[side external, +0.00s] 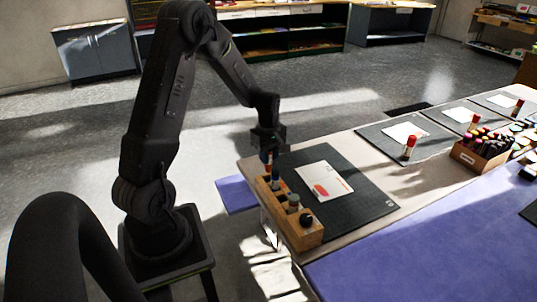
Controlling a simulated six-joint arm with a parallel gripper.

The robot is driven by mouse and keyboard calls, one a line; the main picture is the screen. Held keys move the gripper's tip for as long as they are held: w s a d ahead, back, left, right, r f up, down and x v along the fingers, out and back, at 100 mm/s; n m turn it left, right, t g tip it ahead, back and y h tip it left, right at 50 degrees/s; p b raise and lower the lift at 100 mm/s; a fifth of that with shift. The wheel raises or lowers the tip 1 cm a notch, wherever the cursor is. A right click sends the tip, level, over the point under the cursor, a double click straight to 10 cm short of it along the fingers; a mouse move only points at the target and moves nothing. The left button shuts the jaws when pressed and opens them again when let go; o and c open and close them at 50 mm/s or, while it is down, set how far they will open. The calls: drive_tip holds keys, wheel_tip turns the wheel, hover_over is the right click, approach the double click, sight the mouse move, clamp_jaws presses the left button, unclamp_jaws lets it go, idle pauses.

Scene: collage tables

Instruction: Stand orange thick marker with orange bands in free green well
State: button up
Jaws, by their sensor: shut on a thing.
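My gripper (269,150) is over the left end of the wooden block (302,240), pointing down. It is shut on a slim marker (267,168) with orange-red showing, just below the fingers. The marker looks upright; its lower end is close to the block's far-left end, and I cannot tell whether it is inside a well. A dark blue marker (275,181) stands beside it in the block. A grey-topped piece (293,202) and a black-topped piece (306,219) stand nearer the front. The colours of the wells are too small to make out, so I cannot pick out the green one.
The block stands on the near-left part of a dark mat (355,205), with a white card (323,182) bearing a red shape behind it. A box of markers (481,152) and glue-like sticks (410,147) stand farther right. The mat's right side is clear.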

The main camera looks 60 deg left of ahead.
sight(268, 167)
drive_tip(key=shift+f, duration=0.6)
drive_tip(key=shift+f, duration=0.35)
drive_tip(key=shift+f, duration=1.65)
idle(0.6)
drive_tip(key=shift+f, duration=0.25)
drive_tip(key=o, duration=1)
drive_tip(key=shift+c, duration=0.2)
drive_tip(key=shift+r, duration=3.75)
